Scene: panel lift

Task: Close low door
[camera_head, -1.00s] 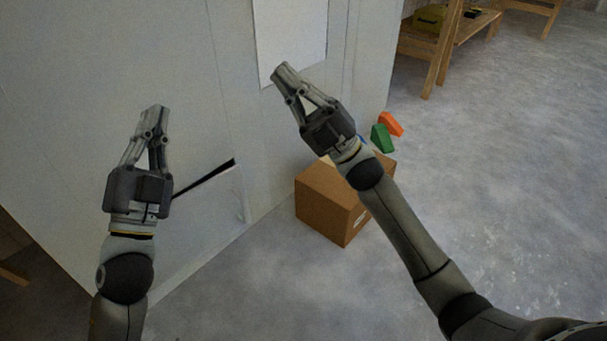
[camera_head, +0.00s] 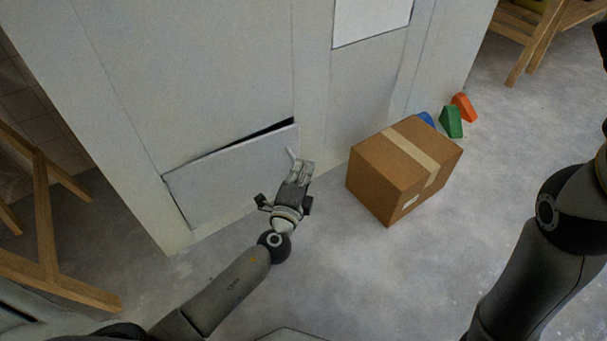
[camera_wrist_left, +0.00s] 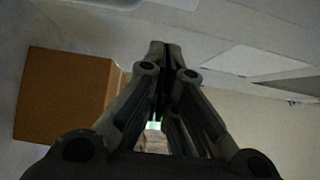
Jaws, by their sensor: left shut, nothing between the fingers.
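The low door (camera_head: 235,178) is a pale panel low in the grey wall unit, a little ajar, with a dark gap along its top edge. A small light handle (camera_head: 291,154) sits near its right edge. My left gripper (camera_head: 305,167) is shut and empty beside the handle, close to the door's right edge; I cannot tell whether it touches. Its fingers meet at the tips in the left wrist view (camera_wrist_left: 160,48). My right arm runs up along the right side of the head view, and its gripper is out of the picture.
A cardboard box (camera_head: 385,180) stands on the floor right of the door. Green (camera_head: 451,121), orange (camera_head: 464,107) and blue (camera_head: 426,118) blocks lie behind it. A wooden frame (camera_head: 45,220) stands at left. The floor before the door is clear.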

